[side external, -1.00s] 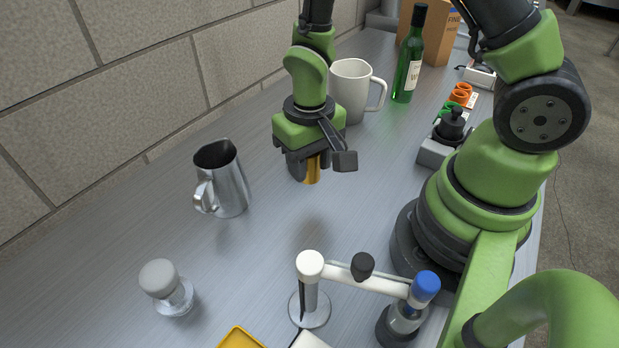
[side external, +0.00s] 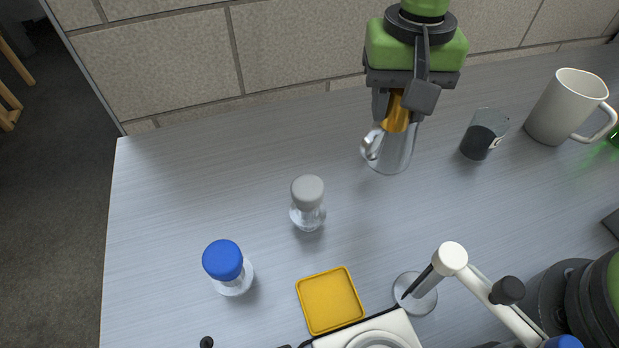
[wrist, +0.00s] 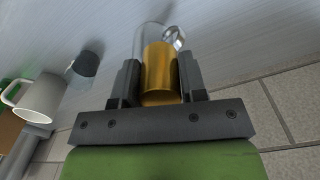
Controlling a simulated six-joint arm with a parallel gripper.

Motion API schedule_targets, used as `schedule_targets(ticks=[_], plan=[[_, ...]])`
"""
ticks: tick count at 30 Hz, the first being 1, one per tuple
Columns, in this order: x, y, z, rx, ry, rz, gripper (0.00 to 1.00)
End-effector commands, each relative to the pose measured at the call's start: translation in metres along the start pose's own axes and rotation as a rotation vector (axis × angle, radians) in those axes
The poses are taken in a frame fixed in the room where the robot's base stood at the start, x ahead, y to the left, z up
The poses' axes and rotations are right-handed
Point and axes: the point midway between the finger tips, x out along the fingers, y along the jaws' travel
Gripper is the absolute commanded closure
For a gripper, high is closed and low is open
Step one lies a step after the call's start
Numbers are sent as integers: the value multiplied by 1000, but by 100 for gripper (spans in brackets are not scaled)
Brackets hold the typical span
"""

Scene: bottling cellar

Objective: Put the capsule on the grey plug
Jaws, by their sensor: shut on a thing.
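My gripper (side external: 397,108) is shut on a gold-orange capsule (side external: 396,117), held upright between the fingers. The capsule also shows in the wrist view (wrist: 160,72), pinched between both dark jaws. The grey plug (side external: 307,190) is the rounded top of a small clear bottle (side external: 308,217) standing on the table. My gripper is to the right of and farther back than this bottle, and apart from it.
A blue-topped bottle (side external: 223,262), a yellow tray (side external: 330,300) and a white-armed stand (side external: 452,260) are nearer. The table's left part is clear.

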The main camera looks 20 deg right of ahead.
Motion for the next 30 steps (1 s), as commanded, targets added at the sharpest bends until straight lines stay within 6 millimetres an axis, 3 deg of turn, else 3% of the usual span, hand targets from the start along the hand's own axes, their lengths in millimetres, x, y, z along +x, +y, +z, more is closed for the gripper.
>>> schedule_targets(ticks=[1,6,9,14,30], plan=[[-8,-21,6,-5,5,-5,67],[-34,-72,33,15,6,-8,67],[-46,-91,49,29,3,-13,67],[-56,-106,64,46,-2,-15,67],[20,-109,68,51,-7,-13,67]])
